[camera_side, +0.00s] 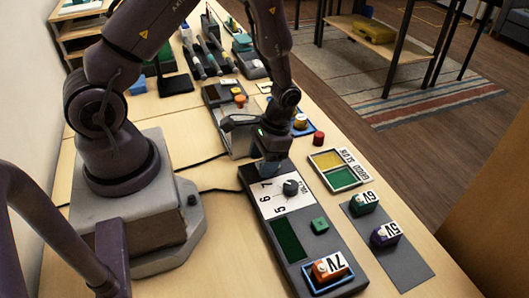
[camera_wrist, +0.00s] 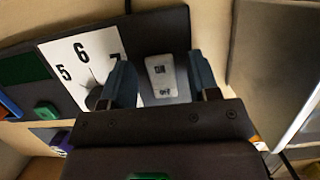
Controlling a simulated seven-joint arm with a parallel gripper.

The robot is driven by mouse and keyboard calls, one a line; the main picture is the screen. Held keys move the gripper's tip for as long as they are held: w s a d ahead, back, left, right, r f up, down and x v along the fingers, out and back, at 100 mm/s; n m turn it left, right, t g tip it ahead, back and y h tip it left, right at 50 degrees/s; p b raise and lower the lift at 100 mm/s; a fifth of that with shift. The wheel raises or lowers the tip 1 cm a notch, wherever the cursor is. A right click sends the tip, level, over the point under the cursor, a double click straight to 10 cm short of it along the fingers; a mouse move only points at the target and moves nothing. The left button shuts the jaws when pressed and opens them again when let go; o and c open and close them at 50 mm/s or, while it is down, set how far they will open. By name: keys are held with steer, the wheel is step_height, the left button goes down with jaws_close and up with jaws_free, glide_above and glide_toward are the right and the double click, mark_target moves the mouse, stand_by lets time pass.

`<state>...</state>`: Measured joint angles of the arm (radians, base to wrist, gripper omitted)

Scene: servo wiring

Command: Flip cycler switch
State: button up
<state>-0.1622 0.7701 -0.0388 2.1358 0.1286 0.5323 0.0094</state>
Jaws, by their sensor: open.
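The cycler (camera_side: 262,196) is a long dark grey box on the table, with a white dial face marked 5, 6 and 7, a dark knob (camera_side: 291,187), a green screen and a green button (camera_side: 319,225). An orange block labelled 7V (camera_side: 329,267) sits in its blue-framed slot at the near end. In the wrist view, a switch (camera_wrist: 163,70) with a small dark part sits on a white plate marked with what looks like OFF. My gripper (camera_wrist: 160,64) is open, its fingers on either side of the plate. In the side view, my gripper (camera_side: 271,168) is low over the cycler's far end, hiding the switch.
A grey mat (camera_side: 405,268) right of the cycler bears a green 6V block (camera_side: 363,201) and a purple 5V block (camera_side: 386,235). A tray (camera_side: 327,160) with yellow and green compartments lies behind it. A red cylinder (camera_side: 319,138) and other devices stand farther back.

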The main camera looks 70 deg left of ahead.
steer(key=v, duration=1.3)
steer(key=s+d+r+t, duration=0.2)
steer(key=s+r+t, duration=0.2)
steer(key=r, duration=0.5)
steer(key=s+d+r+t, duration=0.2)
steer(key=s+r+t, duration=0.3)
steer(key=r, duration=0.5)
steer(key=s, duration=0.2)
steer(key=shift+s, duration=0.25)
